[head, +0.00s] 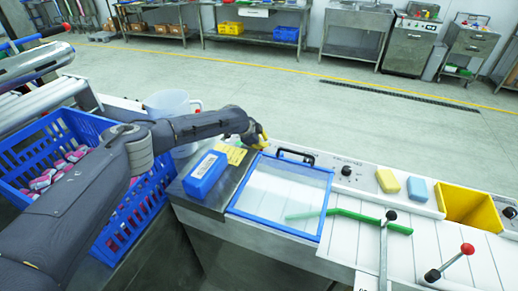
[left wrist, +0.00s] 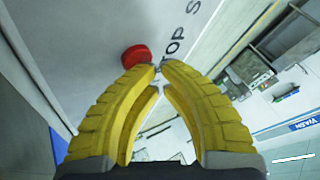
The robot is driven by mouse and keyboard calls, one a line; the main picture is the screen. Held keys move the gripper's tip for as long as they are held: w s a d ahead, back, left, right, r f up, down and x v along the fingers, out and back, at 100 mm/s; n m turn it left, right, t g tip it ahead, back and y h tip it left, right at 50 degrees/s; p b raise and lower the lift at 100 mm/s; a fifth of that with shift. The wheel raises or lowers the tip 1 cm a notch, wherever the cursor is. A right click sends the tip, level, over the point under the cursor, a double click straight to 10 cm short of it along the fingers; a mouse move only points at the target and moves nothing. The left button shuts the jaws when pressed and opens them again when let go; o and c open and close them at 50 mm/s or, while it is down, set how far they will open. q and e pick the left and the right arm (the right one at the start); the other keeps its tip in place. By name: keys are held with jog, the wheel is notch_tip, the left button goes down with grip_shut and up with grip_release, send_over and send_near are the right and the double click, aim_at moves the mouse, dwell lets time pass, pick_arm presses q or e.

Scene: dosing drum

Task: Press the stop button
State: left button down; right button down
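The stop button is a round red knob (left wrist: 136,56) on a pale panel, with dark lettering reading like "STOP" beside it in the left wrist view. My left gripper (left wrist: 159,69) has yellow ribbed fingers with their tips together, and nothing shows between them. The tips lie just right of the red knob in that view, close to it; I cannot tell whether they touch. In the head view the left gripper (head: 262,139) is at the back edge of the counter, and I cannot make out the button there. My right gripper is not in view.
A glass lid with a blue frame (head: 284,192) lies before the left gripper. A blue box (head: 205,170) and yellow pieces are beside it. A blue crate (head: 150,200) of packets stands left. A black knob (head: 346,171), sponges and a yellow bin (head: 470,206) are right.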

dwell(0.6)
pick_arm(q)
jog(key=shift+r, duration=0.8)
jog(key=shift+r, duration=2.5)
